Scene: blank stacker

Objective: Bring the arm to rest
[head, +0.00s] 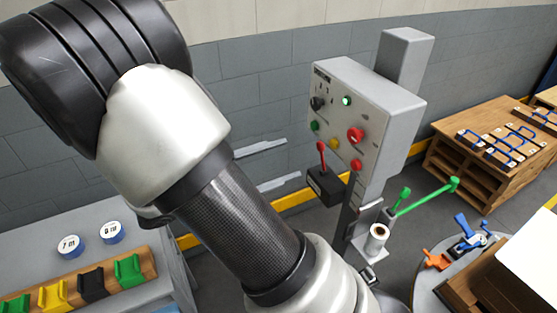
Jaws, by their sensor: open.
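My arm crosses the left and middle of the head view, with a black and white joint at the top left and a dark tube below it. My gripper (291,158) shows only as two flat grey fingers reaching right from behind the arm. The fingers are apart, with nothing between them. The rest of the gripper is hidden by the arm. The fingers appear in front of the grey wall, left of the control panel (338,98).
The panel has coloured buttons and a red-handled lever box (325,186). Green levers (430,198) stand to its right. A wooden bench (468,175) with blue handles is at right, a round table (432,290) at lower right. Coloured blocks sit on a board (150,262) at lower left.

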